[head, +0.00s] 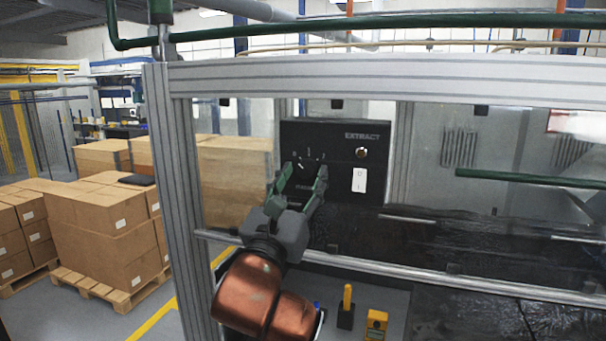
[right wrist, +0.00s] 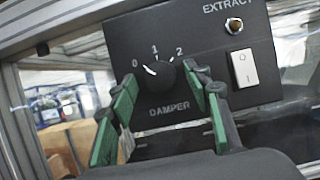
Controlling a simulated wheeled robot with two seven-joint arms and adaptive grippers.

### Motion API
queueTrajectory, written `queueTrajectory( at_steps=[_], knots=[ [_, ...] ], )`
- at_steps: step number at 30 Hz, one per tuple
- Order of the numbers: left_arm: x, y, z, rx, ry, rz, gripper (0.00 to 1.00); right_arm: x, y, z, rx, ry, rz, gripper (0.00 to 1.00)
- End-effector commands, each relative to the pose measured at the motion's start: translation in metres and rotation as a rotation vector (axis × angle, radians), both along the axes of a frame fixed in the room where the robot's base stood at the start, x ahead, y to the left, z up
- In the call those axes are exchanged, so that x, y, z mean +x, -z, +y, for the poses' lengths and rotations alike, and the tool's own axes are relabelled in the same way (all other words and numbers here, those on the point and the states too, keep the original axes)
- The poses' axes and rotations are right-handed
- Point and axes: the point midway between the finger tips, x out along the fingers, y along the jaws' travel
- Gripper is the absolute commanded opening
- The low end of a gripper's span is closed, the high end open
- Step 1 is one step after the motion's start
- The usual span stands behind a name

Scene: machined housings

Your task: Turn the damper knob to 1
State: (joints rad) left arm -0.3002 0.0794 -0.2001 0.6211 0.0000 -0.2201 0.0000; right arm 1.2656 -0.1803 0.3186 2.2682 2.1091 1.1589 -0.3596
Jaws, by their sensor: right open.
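The black damper knob (right wrist: 160,76) sits on a dark panel (right wrist: 205,55) above the word DAMPER, with marks 0, 1 and 2 around it. Its white pointer line slants to the upper left, toward the 0 side of the scale and away from 1. My right gripper (right wrist: 160,74) is open, with one green-padded finger on each side of the knob. I cannot tell whether either finger touches it. In the head view the right gripper (head: 304,171) is in front of the panel (head: 332,136) and partly covers the knob area. My left gripper is not in view.
A white rocker switch (right wrist: 243,68) and a small brass-coloured toggle (right wrist: 234,25) are right of the knob. An aluminium frame post (head: 182,200) stands to the left. A lower rail (head: 450,276) crosses below the panel. A yellow-handled item (head: 347,302) stands beneath.

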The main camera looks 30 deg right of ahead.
Motion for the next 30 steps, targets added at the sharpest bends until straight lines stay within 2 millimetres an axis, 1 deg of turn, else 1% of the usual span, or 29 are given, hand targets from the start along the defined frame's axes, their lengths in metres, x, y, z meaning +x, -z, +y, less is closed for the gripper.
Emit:
queueTrajectory(
  at_steps=[3, 4, 21, 22, 30],
  knots=[
    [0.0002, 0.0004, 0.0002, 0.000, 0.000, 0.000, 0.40, -0.0001, 0.0005, -0.0001, 0.000, 0.000, 0.000, 0.45],
    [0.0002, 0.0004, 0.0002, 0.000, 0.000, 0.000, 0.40, -0.0001, 0.0005, -0.0001, 0.000, 0.000, 0.000, 0.44],
    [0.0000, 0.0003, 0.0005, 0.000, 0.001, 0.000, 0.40, -0.0002, 0.0005, 0.0001, 0.000, 0.000, 0.000, 0.04],
    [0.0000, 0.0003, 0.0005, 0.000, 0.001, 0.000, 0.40, -0.0001, 0.0005, 0.0002, 0.000, 0.000, 0.000, 0.03],
    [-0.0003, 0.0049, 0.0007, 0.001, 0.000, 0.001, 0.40, 0.0003, 0.0014, 0.0009, 0.022, -0.001, -0.026, 0.03]
  ],
)
